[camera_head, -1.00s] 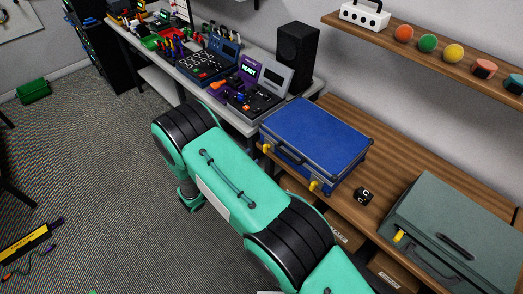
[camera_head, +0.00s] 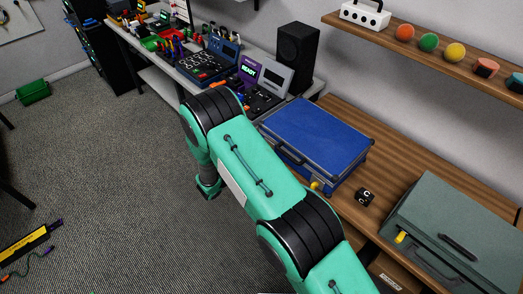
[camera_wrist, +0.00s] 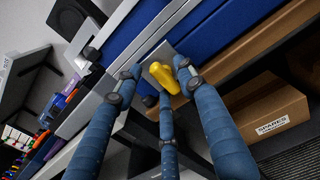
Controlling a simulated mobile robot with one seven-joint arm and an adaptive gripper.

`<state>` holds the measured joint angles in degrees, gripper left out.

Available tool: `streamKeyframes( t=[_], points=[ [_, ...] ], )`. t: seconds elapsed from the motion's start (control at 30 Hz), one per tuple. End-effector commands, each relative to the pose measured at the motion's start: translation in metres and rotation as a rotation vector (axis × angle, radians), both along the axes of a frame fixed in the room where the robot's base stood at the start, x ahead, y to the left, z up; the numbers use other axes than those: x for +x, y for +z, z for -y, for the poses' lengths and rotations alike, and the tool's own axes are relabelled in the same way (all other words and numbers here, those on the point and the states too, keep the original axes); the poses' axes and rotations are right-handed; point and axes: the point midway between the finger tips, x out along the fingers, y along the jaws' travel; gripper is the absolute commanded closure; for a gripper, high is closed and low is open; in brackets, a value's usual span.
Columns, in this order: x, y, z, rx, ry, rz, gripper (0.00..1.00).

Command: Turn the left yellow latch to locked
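The blue case (camera_head: 318,138) lies closed on the wooden bench in the head view. Its right yellow latch (camera_head: 315,185) shows on the front edge; the left one is hidden behind my arm. In the wrist view, a yellow latch (camera_wrist: 164,77), probably the left one, stands out from the case front (camera_wrist: 213,32) and points obliquely. My gripper (camera_wrist: 155,74) has its blue fingers spread around this latch, with the tips close to it. I cannot tell whether any tip touches it. My gripper is hidden in the head view.
A grey-green case (camera_head: 465,215) with a yellow latch (camera_head: 401,237) lies at the right. A small black cube (camera_head: 365,197) sits between the cases. A cardboard box (camera_wrist: 268,108) labelled SPARES is below the bench edge. The equipment bench (camera_head: 140,60) is at the left.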

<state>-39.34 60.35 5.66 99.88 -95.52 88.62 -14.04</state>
Motion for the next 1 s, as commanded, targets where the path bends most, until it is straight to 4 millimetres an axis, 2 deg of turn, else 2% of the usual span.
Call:
streamKeyframes(
  t=[0.03, 0.2, 0.67, 1.0],
  points=[
    [-0.0001, 0.0000, -0.0001, 0.000, 0.000, 0.000, 0.66],
    [-0.0001, 0.0000, -0.0002, 0.000, 0.000, 0.000, 1.00],
    [-0.0004, -0.0007, -0.0001, 0.033, 0.000, 0.033, 1.00],
    [-0.0010, -0.0004, 0.0008, 0.173, 0.000, 0.172, 1.00]
  ],
)
